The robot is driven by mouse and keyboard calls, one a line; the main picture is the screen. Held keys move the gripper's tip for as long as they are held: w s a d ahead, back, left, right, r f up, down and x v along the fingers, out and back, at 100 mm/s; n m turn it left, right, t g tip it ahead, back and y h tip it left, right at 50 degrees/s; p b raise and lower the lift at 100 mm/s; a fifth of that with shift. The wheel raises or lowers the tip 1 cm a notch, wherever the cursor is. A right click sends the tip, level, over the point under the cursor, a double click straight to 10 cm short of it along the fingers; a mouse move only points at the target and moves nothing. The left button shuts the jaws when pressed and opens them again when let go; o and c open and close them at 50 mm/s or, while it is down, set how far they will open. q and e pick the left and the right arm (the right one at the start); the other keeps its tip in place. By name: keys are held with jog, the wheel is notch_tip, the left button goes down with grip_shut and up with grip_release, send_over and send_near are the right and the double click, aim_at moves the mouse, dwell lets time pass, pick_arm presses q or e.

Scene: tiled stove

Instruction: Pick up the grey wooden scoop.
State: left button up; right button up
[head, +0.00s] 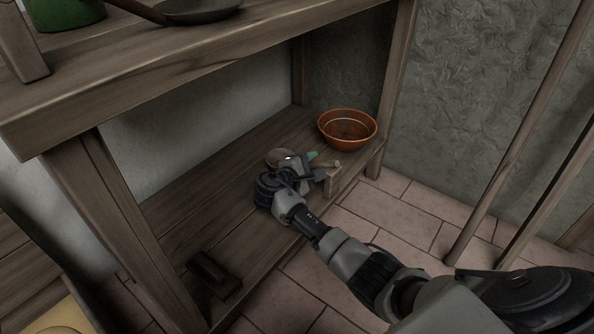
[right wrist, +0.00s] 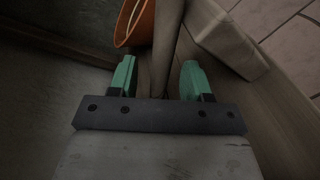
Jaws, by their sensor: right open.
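The grey wooden scoop lies on the lower shelf; its long handle (right wrist: 166,40) runs between my fingers in the right wrist view. In the head view its rounded end (head: 276,156) seems to show behind my wrist, and much of it is hidden by the gripper. My right gripper (head: 315,163) is low over the shelf. In the right wrist view its green fingers (right wrist: 159,72) are open, one on each side of the handle, with gaps visible. My left gripper is not in view.
An orange-brown bowl (head: 347,129) stands just beyond the gripper. A pale block-like object (head: 332,182) is close beside the fingers, near the shelf's front edge. A dark brown block (head: 214,273) lies at the near end. The upper board (head: 190,75) overhangs the shelf.

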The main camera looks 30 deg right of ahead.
jog(key=b+x, duration=0.1)
jog(key=x, duration=0.1)
jog(key=shift+d+f, duration=0.15)
jog(key=shift+d, duration=0.2)
grip_shut()
